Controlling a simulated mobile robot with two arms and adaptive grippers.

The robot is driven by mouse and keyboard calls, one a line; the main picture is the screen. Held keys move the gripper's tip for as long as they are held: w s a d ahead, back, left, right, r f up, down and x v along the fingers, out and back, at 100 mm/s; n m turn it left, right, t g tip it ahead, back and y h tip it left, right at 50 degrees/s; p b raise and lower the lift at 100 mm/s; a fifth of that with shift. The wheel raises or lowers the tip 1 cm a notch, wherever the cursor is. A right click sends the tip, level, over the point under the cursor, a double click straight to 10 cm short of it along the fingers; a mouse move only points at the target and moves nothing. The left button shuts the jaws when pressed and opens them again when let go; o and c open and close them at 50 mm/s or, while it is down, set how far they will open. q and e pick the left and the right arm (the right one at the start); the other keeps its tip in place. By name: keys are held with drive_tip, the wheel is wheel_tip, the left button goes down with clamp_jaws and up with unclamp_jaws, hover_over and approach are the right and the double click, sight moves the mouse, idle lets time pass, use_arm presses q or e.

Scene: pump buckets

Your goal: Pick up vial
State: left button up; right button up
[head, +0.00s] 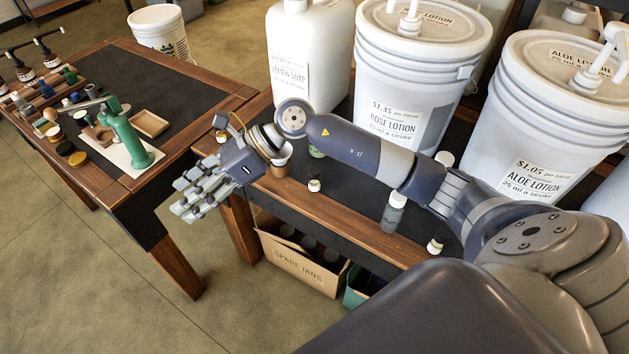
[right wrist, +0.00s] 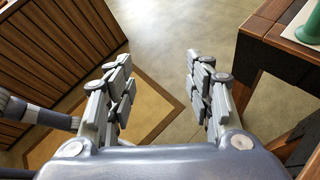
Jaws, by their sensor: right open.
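I cannot tell which one the task means. My right gripper (head: 184,196) is open and empty, past the left end of the near table and over the gap between the tables. My left gripper is not in view.
Large pump buckets, rose lotion (head: 405,85) and aloe lotion (head: 550,115), and a lemon soap jug (head: 305,60) line the near table's back. A green press (head: 125,130) stands on the left table. A spare-jars box (head: 300,265) sits below.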

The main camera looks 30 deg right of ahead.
drive_tip(key=w+d+f+n+g+h, duration=0.15)
drive_tip(key=d+f+h, duration=0.3)
drive_tip(key=d, duration=0.55)
drive_tip(key=r+h, duration=0.1)
drive_tip(key=h, duration=0.7)
hover_over(315, 170)
drive_tip(key=shift+g, duration=0.35)
drive_tip(key=shift+d+f, duration=0.15)
drive_tip(key=shift+f, duration=0.1)
wheel_tip(315, 170, down, 5)
drive_tip(key=shift+r+p, duration=0.2)
drive_tip(key=shift+p, duration=0.1)
drive_tip(key=shift+f, duration=0.65)
drive_tip(key=f+p, duration=0.1)
drive_tip(key=f, duration=0.3)
drive_tip(key=shift+a+f, duration=0.1)
drive_tip(key=shift+a, duration=0.1)
clamp_jaws()
